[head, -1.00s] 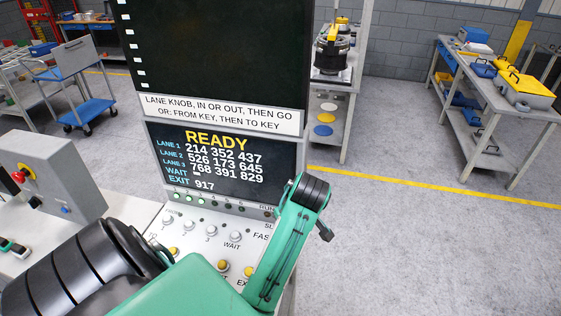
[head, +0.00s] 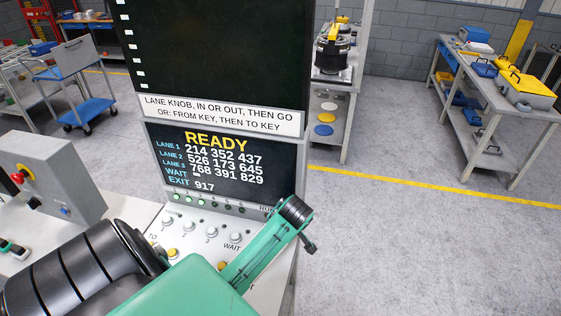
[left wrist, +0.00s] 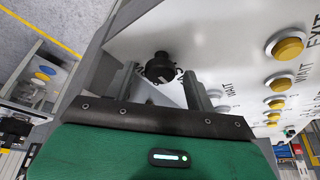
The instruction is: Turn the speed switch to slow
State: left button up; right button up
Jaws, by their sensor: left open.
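The speed switch is a black round knob (left wrist: 160,67) on the white sloping panel, seen in the left wrist view. My left gripper (left wrist: 158,76) is open, with one grey finger on each side of the knob. I cannot tell whether either finger touches it. Small lettering beside the knob is partly hidden and unreadable. In the head view my green left arm covers the switch, its labels and my fingers. The screen (head: 221,165) reads READY. My right gripper is not in view.
Several yellow buttons (left wrist: 288,46) sit on the panel to the right of the knob in the left wrist view. White knobs (head: 190,227) stand on the panel in the head view. A grey box with a red button (head: 50,175) stands at left.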

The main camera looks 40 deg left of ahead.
pick_arm(q)
jog(key=shift+f, duration=0.1)
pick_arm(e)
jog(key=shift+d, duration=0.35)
pick_arm(q)
jog(key=c, duration=1)
jog(key=shift+o, duration=0.2)
